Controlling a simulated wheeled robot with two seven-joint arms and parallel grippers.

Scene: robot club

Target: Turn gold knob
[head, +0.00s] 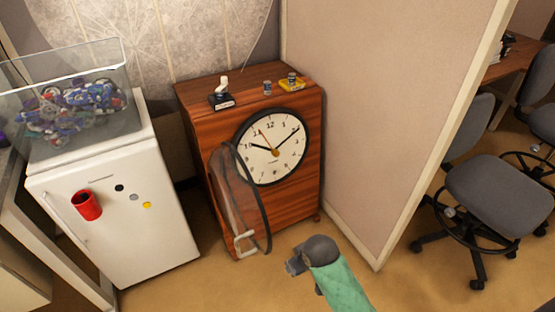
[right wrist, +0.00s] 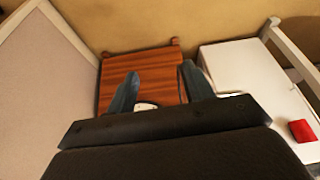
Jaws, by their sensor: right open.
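A round wall-style clock (head: 290,135) with a white face and black rim is set in the front of a wooden cabinet (head: 305,190). A small gold knob (head: 275,152) sits at the middle of the face, by the hands. A clear cover with a dark rim (head: 267,215) hangs swung open at the clock's left. My right gripper (head: 292,266) is low in front of the cabinet, below the clock and apart from it. In the right wrist view its jaws (right wrist: 160,70) are open and empty, with a sliver of the clock face (right wrist: 145,105) between them. The knob is hidden there. My left gripper is out of view.
A white fridge (head: 125,230) with a red cup (head: 86,205) on its door stands left of the cabinet, under a clear bin (head: 20,115). A beige partition (head: 390,90) closes the right side. Small items, including a yellow one (head: 292,85), sit on the cabinet.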

